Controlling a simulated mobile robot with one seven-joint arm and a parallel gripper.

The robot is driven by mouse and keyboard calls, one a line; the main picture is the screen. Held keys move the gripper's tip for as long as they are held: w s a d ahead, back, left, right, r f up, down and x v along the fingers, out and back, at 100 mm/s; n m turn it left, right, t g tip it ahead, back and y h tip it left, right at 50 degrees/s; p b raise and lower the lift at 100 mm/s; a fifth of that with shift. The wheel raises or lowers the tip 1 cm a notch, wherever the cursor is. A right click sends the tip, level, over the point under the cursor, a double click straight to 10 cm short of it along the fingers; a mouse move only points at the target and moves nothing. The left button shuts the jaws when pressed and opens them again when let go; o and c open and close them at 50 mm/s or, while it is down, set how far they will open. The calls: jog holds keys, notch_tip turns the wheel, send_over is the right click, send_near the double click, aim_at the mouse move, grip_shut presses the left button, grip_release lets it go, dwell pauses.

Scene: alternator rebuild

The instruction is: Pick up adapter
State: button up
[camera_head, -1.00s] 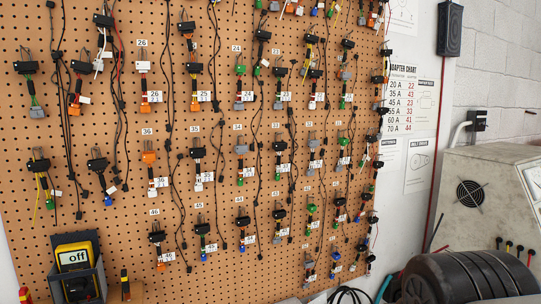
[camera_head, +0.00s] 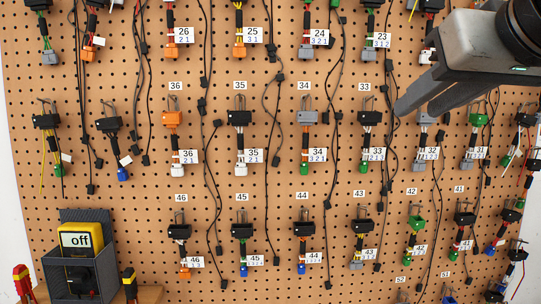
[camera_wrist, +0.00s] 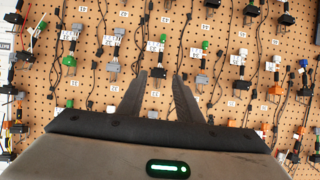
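Many adapters hang in numbered rows on the brown pegboard (camera_head: 330,75), each a short wired piece with connectors at both ends. The task does not say which one. My gripper (camera_head: 412,110) enters from the upper right in the head view, its fingers pointing left and down. Its tips appear just right of the black-topped adapter 33 (camera_head: 365,118) and overlap the grey-topped adapter 32 (camera_head: 426,118), which is partly hidden. In the wrist view my gripper (camera_wrist: 160,76) is open and empty. A dark connector (camera_wrist: 157,73) shows between the tips, apparently beyond them; its number is unclear.
Long thin black cables (camera_head: 272,110) hang between the adapter columns. Adapters hang close together around my gripper.

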send_near(369, 138)
jog(key=x, duration=0.2)
jog(key=shift+x, duration=3)
grip_shut()
